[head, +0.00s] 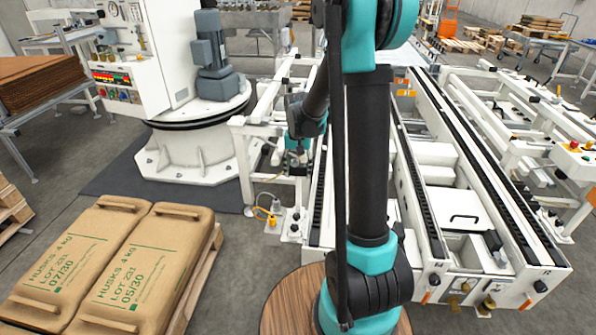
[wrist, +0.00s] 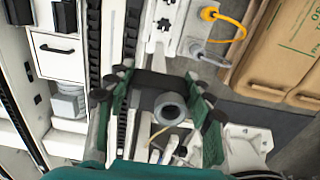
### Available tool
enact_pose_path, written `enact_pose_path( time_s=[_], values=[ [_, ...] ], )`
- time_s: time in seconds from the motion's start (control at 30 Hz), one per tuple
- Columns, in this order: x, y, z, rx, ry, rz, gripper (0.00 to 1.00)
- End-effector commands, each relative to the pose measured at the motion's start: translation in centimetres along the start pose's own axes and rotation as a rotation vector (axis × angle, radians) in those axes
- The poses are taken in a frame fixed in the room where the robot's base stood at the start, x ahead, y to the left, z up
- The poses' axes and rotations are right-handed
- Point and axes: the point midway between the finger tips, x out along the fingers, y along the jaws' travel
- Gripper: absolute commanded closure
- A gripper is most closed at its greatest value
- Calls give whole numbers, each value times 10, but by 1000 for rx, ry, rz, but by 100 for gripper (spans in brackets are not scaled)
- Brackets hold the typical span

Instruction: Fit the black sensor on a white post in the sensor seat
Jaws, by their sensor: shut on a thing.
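My gripper (wrist: 155,98) is in the wrist view, its green-and-black fingers closed on both sides of the black sensor (wrist: 146,82). A grey round barrel on the sensor faces the camera. White parts show below it between the fingers, but I cannot tell which belong to its post. In the head view my gripper (head: 297,163) is small, beside the white conveyor frame, and the sensor is not clear there. A light plate with a slotted bracket, possibly the sensor seat (wrist: 166,24), lies beyond the sensor in the wrist view, apart from it.
A yellow cable plug (wrist: 209,14) and a grey plug (wrist: 196,48) sit beside the plate. The white conveyor (head: 437,170) with black chain rails runs along the right. Brown sacks (head: 150,262) lie on a pallet at the left.

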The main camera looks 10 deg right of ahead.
Motion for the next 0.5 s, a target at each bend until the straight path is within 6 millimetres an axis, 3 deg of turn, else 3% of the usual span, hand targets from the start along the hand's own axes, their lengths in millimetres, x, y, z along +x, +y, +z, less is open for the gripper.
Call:
enact_pose_path(
  time_s=[0.5],
  values=[
    [7,0,0,0,0,0,100]
  ],
)
